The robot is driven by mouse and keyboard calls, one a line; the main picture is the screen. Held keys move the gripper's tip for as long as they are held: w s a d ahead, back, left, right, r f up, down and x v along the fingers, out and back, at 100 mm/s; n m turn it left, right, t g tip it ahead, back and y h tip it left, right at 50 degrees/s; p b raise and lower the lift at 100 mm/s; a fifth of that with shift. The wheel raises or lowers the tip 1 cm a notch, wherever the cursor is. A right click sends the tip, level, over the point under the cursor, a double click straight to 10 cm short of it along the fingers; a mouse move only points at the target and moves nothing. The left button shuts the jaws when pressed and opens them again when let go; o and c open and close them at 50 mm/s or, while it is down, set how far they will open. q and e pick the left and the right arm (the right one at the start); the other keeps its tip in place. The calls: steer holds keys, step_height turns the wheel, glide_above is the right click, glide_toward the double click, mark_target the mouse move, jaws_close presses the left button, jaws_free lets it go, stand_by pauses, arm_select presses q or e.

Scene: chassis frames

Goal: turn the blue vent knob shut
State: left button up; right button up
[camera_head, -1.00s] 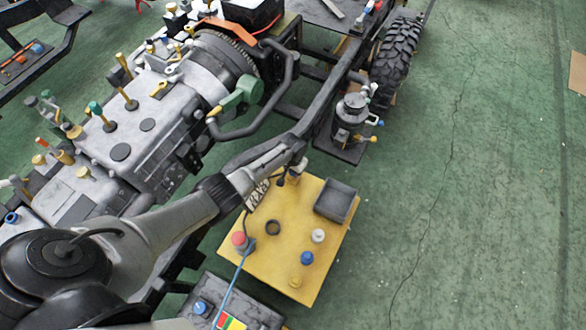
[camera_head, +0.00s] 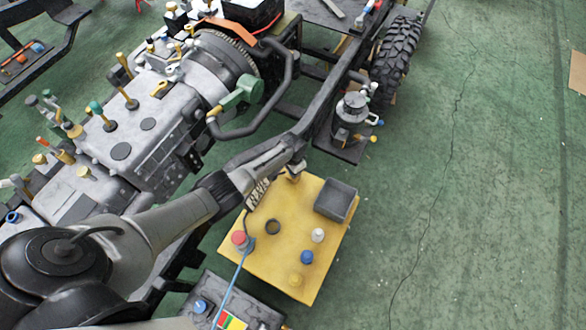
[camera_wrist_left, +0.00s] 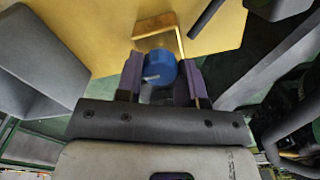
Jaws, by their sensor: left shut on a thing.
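In the left wrist view, a round blue knob (camera_wrist_left: 158,67) with a white pointer line sits in front of a brass bracket (camera_wrist_left: 160,28) beside the yellow board. My left gripper (camera_wrist_left: 161,82) has its purple-padded fingers on either side of the knob and is shut on it. In the head view, my left gripper (camera_head: 295,166) is at the far left corner of the yellow board (camera_head: 268,262). The arm hides the knob there, and only a bit of brass shows below the gripper. My right gripper is not in view.
The yellow board carries a grey bin (camera_head: 336,200), a red button (camera_head: 240,238), a white knob (camera_head: 318,235), another blue knob (camera_head: 306,257) and a yellow knob (camera_head: 295,280). The chassis frame and engine (camera_head: 150,125) lie behind my arm.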

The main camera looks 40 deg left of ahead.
arm_select(q)
steer(key=o, duration=0.9)
step_height(320, 180, up, 14)
steer(key=p, duration=0.4)
steer(key=shift+f, duration=0.1)
stand_by(0.4)
